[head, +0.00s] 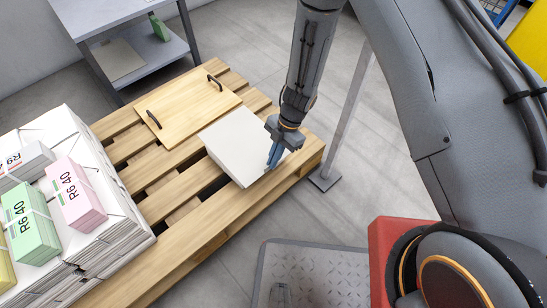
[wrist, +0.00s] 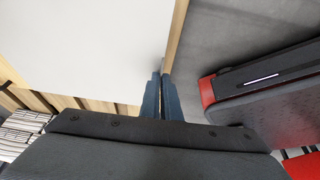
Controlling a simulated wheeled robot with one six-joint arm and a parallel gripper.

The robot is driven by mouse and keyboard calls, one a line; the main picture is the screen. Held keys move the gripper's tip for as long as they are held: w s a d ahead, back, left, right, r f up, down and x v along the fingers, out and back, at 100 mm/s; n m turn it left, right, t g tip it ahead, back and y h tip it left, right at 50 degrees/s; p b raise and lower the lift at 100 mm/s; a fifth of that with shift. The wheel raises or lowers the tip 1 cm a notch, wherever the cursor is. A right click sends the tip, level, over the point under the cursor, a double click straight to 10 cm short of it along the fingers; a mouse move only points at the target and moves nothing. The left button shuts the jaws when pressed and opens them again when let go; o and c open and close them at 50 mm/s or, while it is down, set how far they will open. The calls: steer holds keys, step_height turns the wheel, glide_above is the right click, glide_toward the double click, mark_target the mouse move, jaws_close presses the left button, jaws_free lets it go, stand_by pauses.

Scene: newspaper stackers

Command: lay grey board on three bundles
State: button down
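The grey board (head: 238,143) is a pale flat slab at the right end of the pallet, and its pale face fills the upper left of the wrist view (wrist: 85,45). My gripper (head: 272,160) points down at its right edge. In the wrist view the blue fingers (wrist: 161,74) are close together at that edge; whether they clasp it is unclear.
A grey shelf table (head: 165,48) stands behind. A post with a floor plate (head: 323,180) is close right of the pallet.

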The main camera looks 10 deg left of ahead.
steer(key=shift+f, duration=0.6)
stand_by(0.4)
steer(key=c, duration=1.9)
jaws_free()
steer(key=p+v, duration=0.1)
steer(key=v, duration=0.7)
steer(key=shift+p, duration=0.35)
